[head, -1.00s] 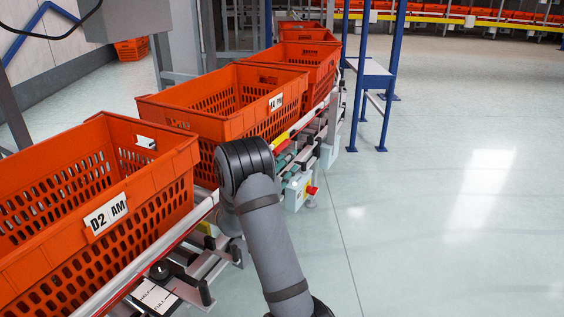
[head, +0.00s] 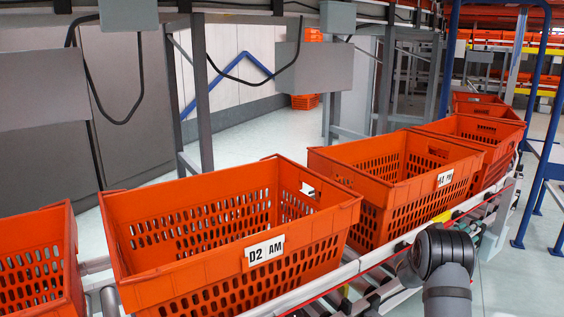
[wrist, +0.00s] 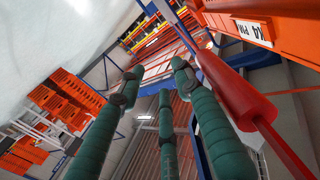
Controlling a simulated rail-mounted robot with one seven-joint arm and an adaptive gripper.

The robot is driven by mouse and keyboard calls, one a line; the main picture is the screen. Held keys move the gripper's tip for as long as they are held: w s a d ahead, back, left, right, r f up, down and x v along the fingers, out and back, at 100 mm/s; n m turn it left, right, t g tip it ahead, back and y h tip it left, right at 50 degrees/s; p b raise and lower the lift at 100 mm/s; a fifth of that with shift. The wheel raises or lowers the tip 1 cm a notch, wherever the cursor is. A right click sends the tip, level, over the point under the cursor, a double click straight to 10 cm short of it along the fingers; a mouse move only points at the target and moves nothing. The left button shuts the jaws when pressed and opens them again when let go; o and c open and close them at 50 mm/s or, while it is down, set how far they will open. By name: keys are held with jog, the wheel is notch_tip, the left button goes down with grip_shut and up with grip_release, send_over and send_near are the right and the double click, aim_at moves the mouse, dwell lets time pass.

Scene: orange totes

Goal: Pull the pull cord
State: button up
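A red rod-like part with a thinner red line running from it (wrist: 228,85) crosses the right of the wrist view; it looks like the pull cord, but I cannot be sure. A thin red line (head: 318,296) also runs along the conveyor's front rail in the head view. My gripper (wrist: 158,82) shows three green fingers, spread apart with nothing between them. The red part lies to the right of the right finger; I cannot tell whether they touch.
An orange tote marked D2 AM (head: 190,277) and a second labelled tote (head: 365,217) stand on the conveyor, with more behind. An orange tote (wrist: 285,30) is close at the upper right in the wrist view. A blue frame (head: 540,170) stands at right beside open floor.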

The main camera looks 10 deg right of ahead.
jog(key=shift+w+d, duration=0.2)
jog(key=shift+w, duration=0.05)
jog(key=shift+r, duration=0.1)
